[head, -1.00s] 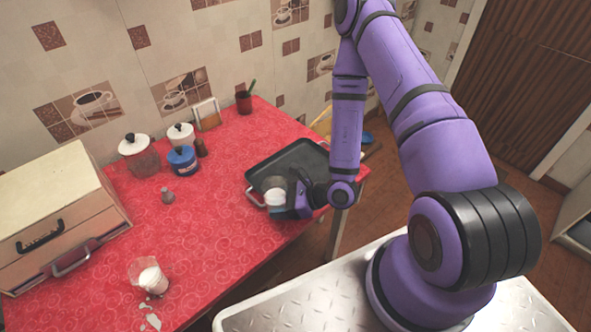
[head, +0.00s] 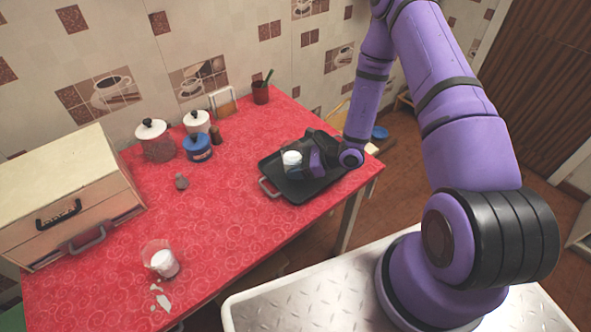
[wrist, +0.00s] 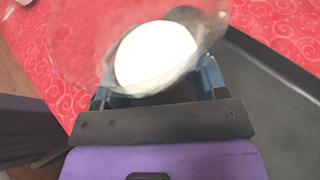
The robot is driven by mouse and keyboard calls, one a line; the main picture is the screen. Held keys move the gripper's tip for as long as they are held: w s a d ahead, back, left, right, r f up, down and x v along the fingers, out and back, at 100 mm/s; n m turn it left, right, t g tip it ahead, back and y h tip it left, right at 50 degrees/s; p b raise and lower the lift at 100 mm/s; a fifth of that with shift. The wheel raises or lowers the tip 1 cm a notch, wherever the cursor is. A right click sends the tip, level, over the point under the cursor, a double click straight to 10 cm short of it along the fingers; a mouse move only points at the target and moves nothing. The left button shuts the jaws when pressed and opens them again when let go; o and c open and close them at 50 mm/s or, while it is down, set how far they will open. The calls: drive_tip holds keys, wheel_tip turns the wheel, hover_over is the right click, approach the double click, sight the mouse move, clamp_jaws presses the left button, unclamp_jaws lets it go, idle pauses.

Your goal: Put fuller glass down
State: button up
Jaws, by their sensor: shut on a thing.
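My gripper (head: 313,160) is shut on a clear glass (head: 292,163) with white contents. It holds the glass over the dark tray (head: 290,197) on the red counter; I cannot tell whether the glass touches the tray. In the wrist view the glass (wrist: 157,57) sits between the fingers, its white contents showing through the wide mouth. A second clear glass (head: 160,262) with white contents stands at the counter's front left. White spill marks (head: 160,299) lie beside it.
A wooden bread box (head: 70,195) stands at the left. The counter's middle (head: 220,215) is clear.

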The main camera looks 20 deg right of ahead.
drive_tip(key=shift+w+d+f, duration=0.2)
drive_tip(key=shift+w+d, duration=0.1)
drive_tip(key=shift+w, duration=0.3)
drive_tip(key=shift+f, duration=1.6)
drive_tip(key=o, duration=1.2)
drive_tip(key=shift+f, duration=0.1)
